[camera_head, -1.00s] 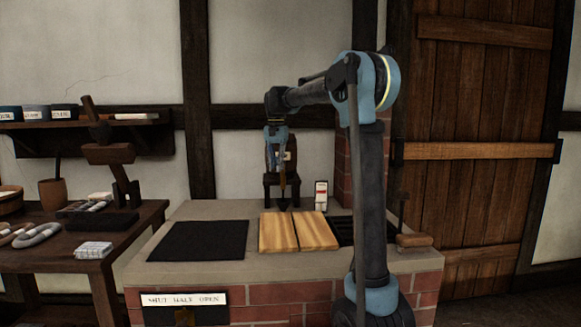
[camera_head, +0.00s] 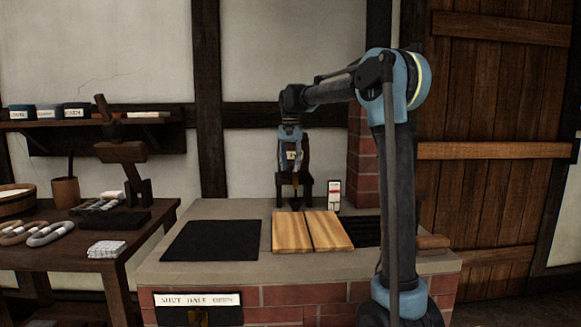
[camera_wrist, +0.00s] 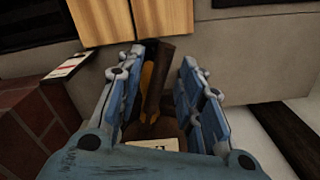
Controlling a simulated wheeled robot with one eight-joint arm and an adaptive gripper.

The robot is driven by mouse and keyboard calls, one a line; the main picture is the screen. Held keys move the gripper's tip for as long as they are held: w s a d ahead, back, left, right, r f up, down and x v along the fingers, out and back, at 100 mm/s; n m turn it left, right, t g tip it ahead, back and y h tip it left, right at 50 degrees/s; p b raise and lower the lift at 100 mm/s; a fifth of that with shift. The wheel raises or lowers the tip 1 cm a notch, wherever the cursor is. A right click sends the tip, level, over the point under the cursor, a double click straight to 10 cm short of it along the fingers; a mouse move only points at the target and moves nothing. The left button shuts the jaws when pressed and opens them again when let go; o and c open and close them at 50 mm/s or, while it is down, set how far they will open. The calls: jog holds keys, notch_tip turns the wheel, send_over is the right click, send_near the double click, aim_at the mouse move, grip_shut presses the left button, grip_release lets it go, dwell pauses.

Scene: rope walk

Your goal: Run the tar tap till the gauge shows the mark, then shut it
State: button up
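The tar tap (camera_head: 306,186) is a dark fixture at the back of the brick-and-stone hearth, with a pale label behind my gripper. My gripper (camera_head: 291,160) hangs over it from above. In the wrist view my gripper's blue fingers (camera_wrist: 160,90) stand apart, with a dark brown upright part and an orange-yellow strip between them. I see no clear closing on either; contact is hard to judge. The gauge (camera_head: 334,194) is a white upright card with red and dark marks, right of the tap; it also shows in the wrist view (camera_wrist: 68,66). Its reading is too small to tell.
Two light wooden boards (camera_head: 310,231) lie in front of the tap, beside a black plate (camera_head: 212,241). A brick pillar (camera_head: 362,160) rises close on the right. A sign (camera_head: 198,299) is on the hearth front. A cluttered workbench (camera_head: 70,258) stands left.

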jog(key=shift+r, duration=0.1)
notch_tip(320, 180, up, 12)
dwell(0.6)
notch_tip(320, 180, up, 5)
send_over(291, 166)
notch_tip(291, 166, down, 17)
jog(key=shift+w+a+f, duration=0.1)
jog(key=shift+w+f, duration=0.05)
dwell(0.8)
grip_shut()
